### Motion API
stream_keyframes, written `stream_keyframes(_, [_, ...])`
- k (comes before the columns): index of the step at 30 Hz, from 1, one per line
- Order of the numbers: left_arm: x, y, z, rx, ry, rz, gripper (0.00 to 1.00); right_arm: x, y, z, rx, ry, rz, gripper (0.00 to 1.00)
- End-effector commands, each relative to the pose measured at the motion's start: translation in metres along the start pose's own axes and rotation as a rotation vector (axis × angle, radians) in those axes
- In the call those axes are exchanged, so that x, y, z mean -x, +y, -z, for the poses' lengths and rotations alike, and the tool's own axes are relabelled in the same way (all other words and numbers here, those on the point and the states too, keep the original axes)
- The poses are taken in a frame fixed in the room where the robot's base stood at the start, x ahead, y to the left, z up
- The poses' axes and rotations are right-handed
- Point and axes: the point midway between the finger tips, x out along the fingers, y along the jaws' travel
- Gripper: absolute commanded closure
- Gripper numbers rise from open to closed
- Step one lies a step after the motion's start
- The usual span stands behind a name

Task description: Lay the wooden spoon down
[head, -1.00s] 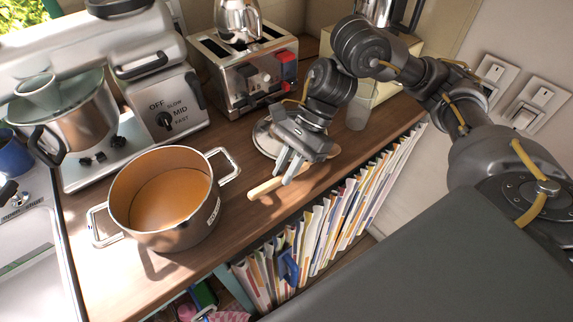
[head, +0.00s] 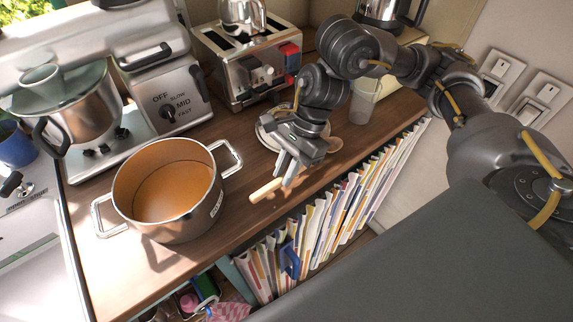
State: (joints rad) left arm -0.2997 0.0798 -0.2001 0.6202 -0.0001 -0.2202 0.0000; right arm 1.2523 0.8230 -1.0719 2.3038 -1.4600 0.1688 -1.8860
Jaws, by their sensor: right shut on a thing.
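The wooden spoon shows as a pale handle end (head: 265,191) on the left of my right gripper and a rounded bowl end (head: 334,144) on its right. My right gripper (head: 284,174) is shut on the spoon, over the wooden counter (head: 235,215) near its front edge. The middle of the spoon is hidden behind the gripper. I cannot tell whether the spoon touches the counter. A pale plate (head: 265,136) lies behind the gripper and is partly covered by it. My left gripper is not in view.
A large pot (head: 170,226) with orange-brown contents stands left of the gripper. A clear cup (head: 361,106) stands at the right. Upright files (head: 325,222) fill the shelf below the counter edge.

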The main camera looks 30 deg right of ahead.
Motion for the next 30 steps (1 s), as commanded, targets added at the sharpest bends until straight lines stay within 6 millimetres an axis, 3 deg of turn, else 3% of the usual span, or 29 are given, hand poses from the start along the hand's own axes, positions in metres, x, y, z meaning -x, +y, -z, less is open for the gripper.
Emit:
stream_keyframes(28, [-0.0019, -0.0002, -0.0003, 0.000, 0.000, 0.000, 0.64, -0.0101, -0.0001, 0.0023, 0.000, 0.060, 0.001, 1.00])
stream_keyframes(29, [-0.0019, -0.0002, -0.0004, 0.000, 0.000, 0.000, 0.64, -0.0101, -0.0001, 0.0023, 0.000, 0.060, 0.001, 0.80])
stream_keyframes(30, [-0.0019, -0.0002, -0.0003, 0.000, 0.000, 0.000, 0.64, -0.0101, -0.0001, 0.0023, 0.000, 0.060, 0.001, 0.77])
